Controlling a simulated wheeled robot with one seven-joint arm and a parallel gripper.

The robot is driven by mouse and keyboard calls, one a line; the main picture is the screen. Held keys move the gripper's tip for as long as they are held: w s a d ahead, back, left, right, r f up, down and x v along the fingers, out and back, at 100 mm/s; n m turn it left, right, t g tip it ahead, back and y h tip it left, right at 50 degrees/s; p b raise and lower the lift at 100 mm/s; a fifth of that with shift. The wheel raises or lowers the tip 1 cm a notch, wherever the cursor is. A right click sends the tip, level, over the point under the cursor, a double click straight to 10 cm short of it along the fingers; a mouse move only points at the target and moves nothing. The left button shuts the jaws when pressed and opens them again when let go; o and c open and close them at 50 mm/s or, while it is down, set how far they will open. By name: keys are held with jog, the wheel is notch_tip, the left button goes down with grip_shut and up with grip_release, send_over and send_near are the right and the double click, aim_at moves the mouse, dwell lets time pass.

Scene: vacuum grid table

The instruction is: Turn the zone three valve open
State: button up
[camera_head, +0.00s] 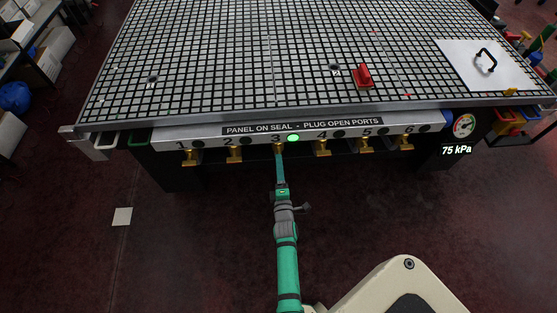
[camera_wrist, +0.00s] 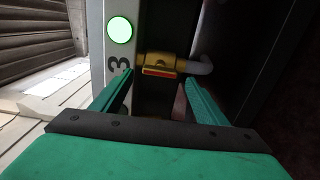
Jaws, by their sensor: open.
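The zone three valve (camera_wrist: 155,61) is a brass fitting with a small red-orange handle, beside the number 3 in the wrist view. A grey pipe bends away from it. In the head view the valve (camera_head: 278,146) is mostly covered by my gripper (camera_head: 279,157), which reaches the front panel from below. In the wrist view my gripper (camera_wrist: 157,82) is open, with one green finger on each side of the valve and the handle between the fingertips. I cannot tell whether the fingers touch it. A round green lamp (camera_wrist: 120,30) is lit beside the 3; it also shows in the head view (camera_head: 293,138).
Several other brass valves, such as the one under 4 (camera_head: 321,147), line the panel (camera_head: 215,131). A gauge (camera_head: 463,125) stands at right above a 75 kPa readout (camera_head: 457,150). A red block (camera_head: 362,76) and white plate (camera_head: 487,70) sit on the grid table (camera_head: 200,60).

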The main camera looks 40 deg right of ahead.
jog(key=shift+v, duration=2.85)
jog(key=s+a+r+m+y, duration=0.2)
jog(key=s+a+m, duration=0.1)
jog(key=s+a, duration=0.55)
jog(key=s+a+r+m+y, duration=0.25)
jog(key=s+a, duration=0.25)
jog(key=a, duration=0.6)
jog(key=s+a+r+m+y, duration=0.5)
jog(key=s+a+r, duration=0.6)
jog(key=s+r, duration=0.3)
jog(key=shift+r+m, duration=0.5)
jog(key=shift+m, duration=0.15)
